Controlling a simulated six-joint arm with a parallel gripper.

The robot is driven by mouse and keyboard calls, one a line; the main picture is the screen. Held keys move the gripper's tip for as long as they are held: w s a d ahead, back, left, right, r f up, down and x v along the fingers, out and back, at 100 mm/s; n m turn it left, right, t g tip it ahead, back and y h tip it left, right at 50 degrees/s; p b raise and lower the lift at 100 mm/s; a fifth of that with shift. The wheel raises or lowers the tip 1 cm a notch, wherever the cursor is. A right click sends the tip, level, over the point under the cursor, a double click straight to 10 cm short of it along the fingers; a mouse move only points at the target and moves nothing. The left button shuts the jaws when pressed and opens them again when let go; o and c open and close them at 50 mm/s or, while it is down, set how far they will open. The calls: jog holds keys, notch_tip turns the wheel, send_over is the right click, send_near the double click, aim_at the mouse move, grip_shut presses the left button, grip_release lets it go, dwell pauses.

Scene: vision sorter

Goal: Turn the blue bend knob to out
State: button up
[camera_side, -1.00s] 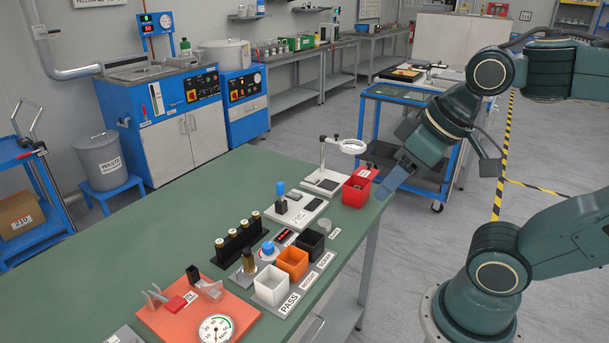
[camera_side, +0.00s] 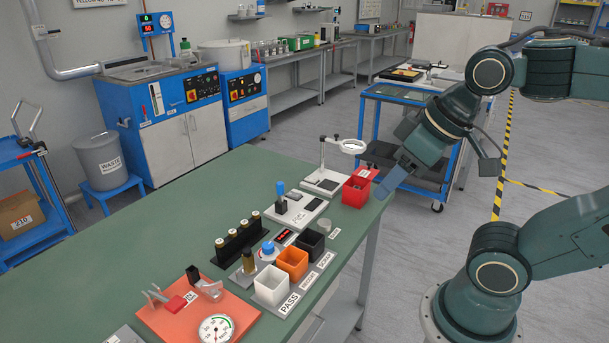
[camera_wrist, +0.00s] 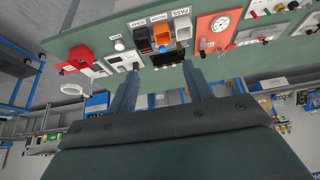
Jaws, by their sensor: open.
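A round blue knob (camera_side: 267,247) sits on a pale round base beside the orange bin. My gripper (camera_side: 381,194) is off the table's right edge beside the red bin, apart from both blue pieces. In the wrist view my gripper (camera_wrist: 158,78) is open, with nothing between its fingers.
White (camera_side: 271,286), orange (camera_side: 292,263) and black (camera_side: 310,243) bins line the front. A red bin (camera_side: 356,191) and a ring stand (camera_side: 324,183) are at the far end. An orange plate (camera_side: 172,321) with a gauge (camera_side: 216,329) is nearest. The green table's left side (camera_side: 140,262) is clear.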

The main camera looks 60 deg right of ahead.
jog(key=m+g, duration=0.6)
jog(key=m, duration=1.1)
send_over(267, 246)
notch_tip(267, 246, down, 16)
jog(key=shift+r, duration=0.15)
notch_tip(267, 246, down, 14)
jog(key=shift+r, duration=0.1)
jog(key=c, duration=1)
